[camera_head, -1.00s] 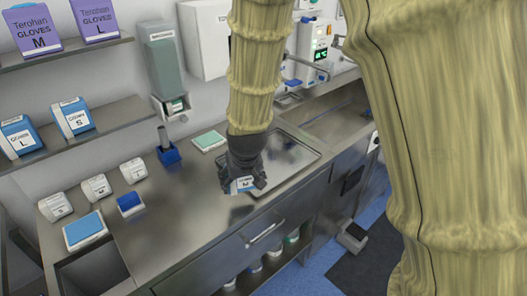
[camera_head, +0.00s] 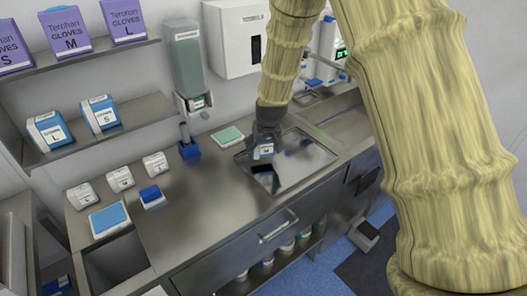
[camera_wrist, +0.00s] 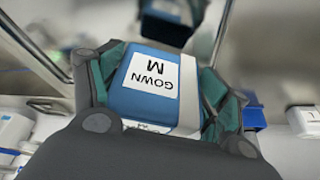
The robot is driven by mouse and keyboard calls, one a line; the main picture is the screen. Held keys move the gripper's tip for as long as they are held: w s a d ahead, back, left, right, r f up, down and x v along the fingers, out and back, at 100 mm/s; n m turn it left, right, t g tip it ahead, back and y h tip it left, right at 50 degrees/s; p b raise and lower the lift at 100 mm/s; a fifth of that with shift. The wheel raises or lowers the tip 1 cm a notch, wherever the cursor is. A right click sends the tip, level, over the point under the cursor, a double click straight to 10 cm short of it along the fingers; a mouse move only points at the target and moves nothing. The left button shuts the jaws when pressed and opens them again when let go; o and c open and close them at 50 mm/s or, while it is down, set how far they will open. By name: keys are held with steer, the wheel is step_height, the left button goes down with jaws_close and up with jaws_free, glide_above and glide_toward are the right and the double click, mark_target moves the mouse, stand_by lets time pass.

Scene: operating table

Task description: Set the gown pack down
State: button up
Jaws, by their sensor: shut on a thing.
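The gown pack (camera_wrist: 152,83) is blue with a white label reading "GOWN M" and a pale band. My gripper (camera_head: 265,143) is shut on it, and the pack (camera_head: 266,150) shows as a small patch between the fingers in the head view. In the wrist view the fingers (camera_wrist: 160,100) press on both sides of the pack. The pack is over the shallow steel tray (camera_head: 309,171) on the counter. A dark shadow or reflection lies on the tray below it. I cannot tell the exact gap between pack and tray.
A green pad (camera_head: 227,135), a blue holder (camera_head: 189,149), a blue-and-white pack (camera_head: 152,196) and several white boxes stand left. A shelf above holds gown packs L (camera_head: 50,131) and S (camera_head: 101,113).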

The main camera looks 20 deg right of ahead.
mark_target(264, 151)
steer(key=shift+w, duration=0.2)
steer(key=shift+s+f, duration=0.15)
steer(key=shift+f, duration=0.1)
steer(key=shift+f+p, duration=0.85)
steer(key=shift+f, duration=0.6)
steer(key=shift+f, duration=0.1)
steer(key=o, duration=1.3)
steer(key=b+v, duration=0.3)
steer(key=v, duration=0.9)
steer(key=shift+b, duration=0.35)
